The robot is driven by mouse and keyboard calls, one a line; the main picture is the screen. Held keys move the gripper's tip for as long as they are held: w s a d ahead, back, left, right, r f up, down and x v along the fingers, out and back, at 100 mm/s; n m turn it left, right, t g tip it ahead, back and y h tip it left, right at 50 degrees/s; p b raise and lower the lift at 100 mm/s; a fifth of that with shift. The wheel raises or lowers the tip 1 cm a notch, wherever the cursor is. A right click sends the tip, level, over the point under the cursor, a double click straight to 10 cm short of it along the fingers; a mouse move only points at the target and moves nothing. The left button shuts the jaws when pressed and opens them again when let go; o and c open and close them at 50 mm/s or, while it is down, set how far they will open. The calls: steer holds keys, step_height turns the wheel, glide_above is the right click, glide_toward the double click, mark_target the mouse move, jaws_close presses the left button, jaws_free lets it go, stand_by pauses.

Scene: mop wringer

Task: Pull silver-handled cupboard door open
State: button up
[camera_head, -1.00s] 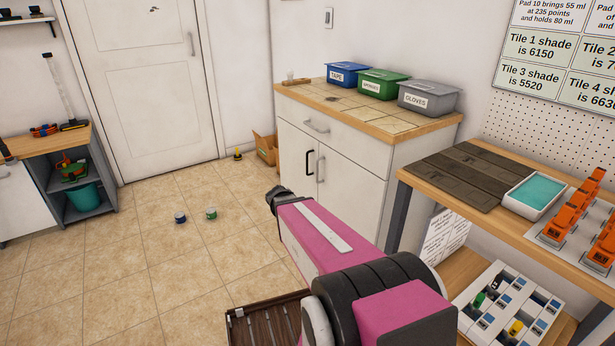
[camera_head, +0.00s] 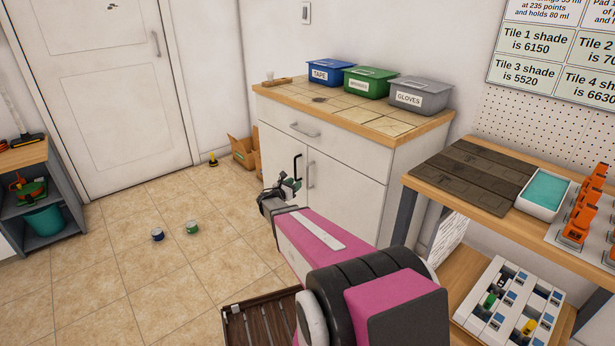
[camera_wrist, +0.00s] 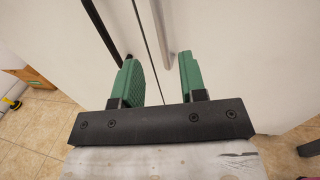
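The white cupboard (camera_head: 350,178) has two doors below a drawer. The right door carries an upright silver handle (camera_head: 311,174); the left door carries a black handle (camera_head: 297,168). Both doors look shut. My gripper (camera_head: 288,186) is in front of the doors, at about handle height. In the wrist view my gripper (camera_wrist: 158,62) is open, with green fingers spread and nothing held. There the silver handle (camera_wrist: 160,32) appears between the fingertips and beyond them; I cannot tell how far. The black handle (camera_wrist: 101,30) passes outside the left finger.
The drawer has a horizontal silver handle (camera_head: 305,130). A wooden workbench (camera_head: 428,181) stands close on the right of my arm. A slatted brown crate (camera_head: 262,322) lies below my arm.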

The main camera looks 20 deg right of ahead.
mark_target(307, 175)
steer(key=x, duration=0.9)
steer(key=shift+w+d, duration=0.25)
steer(key=shift+d, duration=0.1)
jaws_close()
